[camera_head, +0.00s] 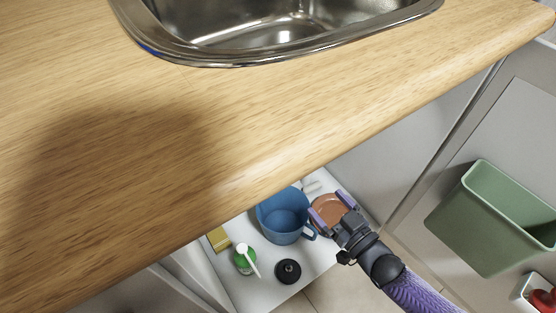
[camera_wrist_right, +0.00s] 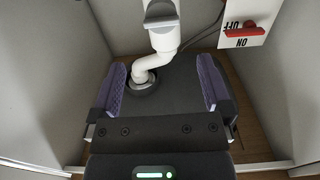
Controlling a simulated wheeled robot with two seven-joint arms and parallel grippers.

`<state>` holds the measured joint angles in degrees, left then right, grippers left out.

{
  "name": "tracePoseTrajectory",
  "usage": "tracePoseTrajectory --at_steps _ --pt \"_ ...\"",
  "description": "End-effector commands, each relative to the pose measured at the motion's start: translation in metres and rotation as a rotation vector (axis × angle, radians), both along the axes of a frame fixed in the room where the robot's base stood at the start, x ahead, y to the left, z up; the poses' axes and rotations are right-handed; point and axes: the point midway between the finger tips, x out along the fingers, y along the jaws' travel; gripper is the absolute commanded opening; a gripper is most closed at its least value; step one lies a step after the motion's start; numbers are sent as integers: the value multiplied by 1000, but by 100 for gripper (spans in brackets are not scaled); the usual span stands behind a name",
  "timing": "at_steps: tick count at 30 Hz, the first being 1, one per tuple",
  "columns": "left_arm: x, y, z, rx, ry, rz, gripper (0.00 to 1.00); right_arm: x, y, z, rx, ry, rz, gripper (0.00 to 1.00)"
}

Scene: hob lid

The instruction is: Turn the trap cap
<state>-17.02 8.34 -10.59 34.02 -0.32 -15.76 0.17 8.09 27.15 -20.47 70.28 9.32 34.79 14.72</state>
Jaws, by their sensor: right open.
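In the right wrist view a white drain pipe (camera_wrist_right: 150,62) bends down from a white trap body with a grey end piece (camera_wrist_right: 161,13), which may be the trap cap. Its lower end meets a dark ring at the surface behind. My right gripper (camera_wrist_right: 161,86) is open, with purple-padded fingers apart and nothing clearly held between them. In the head view my right gripper (camera_head: 331,208) is inside the cabinet under the counter, over a round brown-orange thing (camera_head: 327,209). The counter hides most of the pipe there. My left gripper is not in view.
A green bin (camera_head: 492,215) is at right. A red ON/OFF switch (camera_wrist_right: 242,31) is beside the pipe.

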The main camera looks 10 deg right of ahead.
Motion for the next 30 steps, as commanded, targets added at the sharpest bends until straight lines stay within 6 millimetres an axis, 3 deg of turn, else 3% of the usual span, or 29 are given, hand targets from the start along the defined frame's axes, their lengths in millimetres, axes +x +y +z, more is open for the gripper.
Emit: tracePoseTrajectory --at_steps 4,9,13,16,24,30 --pt "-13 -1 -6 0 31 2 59 20 8 1 9 -18 7 100" --pt "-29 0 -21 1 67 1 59 59 22 -2 6 -14 6 100" --pt "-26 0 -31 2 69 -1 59 82 30 -1 5 -12 4 100" --pt "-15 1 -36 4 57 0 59 91 34 1 5 -11 4 100" --pt "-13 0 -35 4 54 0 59 94 35 4 4 -12 4 100" --pt "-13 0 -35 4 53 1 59 94 34 4 4 -12 4 60"
